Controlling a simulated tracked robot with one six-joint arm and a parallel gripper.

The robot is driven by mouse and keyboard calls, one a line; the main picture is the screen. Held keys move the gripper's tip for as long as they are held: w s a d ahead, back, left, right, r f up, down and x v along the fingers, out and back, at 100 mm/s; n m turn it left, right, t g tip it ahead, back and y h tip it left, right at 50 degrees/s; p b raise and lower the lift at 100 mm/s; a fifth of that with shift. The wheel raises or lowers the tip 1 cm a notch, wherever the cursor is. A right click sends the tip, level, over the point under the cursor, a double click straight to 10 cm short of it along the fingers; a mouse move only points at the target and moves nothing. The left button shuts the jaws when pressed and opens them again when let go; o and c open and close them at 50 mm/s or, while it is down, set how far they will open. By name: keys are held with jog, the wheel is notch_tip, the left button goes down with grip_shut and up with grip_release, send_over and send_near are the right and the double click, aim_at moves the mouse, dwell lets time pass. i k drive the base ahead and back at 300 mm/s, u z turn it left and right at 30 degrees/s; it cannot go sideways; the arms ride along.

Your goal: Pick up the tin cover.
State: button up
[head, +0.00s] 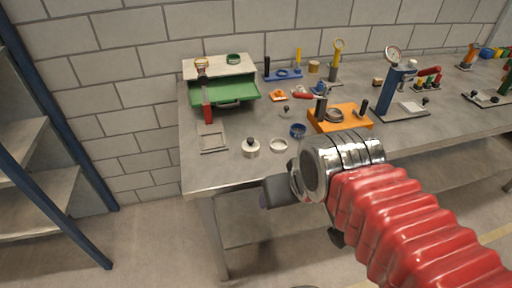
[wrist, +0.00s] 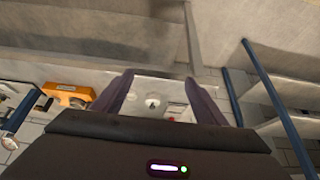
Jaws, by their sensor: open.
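A pale round tin (head: 251,152) with a dark knob on its cover (head: 250,142) stands near the front left of the workbench in the head view. In the wrist view a small round thing with a dark knob (wrist: 152,104) shows between my fingers, farther off; it looks like the tin cover. My gripper (head: 277,192) is off the bench's front edge, in front of the tin and apart from it. Its two fingers (wrist: 159,82) are spread with nothing between them. In the head view my wrist partly hides the fingers.
On the workbench (head: 230,170), a pale ring (head: 279,145) and a blue ring (head: 297,130) lie right of the tin. An orange fixture (head: 340,118) stands farther right. A grey square frame (head: 213,138) and a green drawer (head: 230,92) are left and behind. Blue-framed shelving (head: 50,190) stands left.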

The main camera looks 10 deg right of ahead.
aim_at(251, 147)
jog(key=u, duration=0.05)
jog(key=i, duration=0.7)
jog(key=u, duration=1.1)
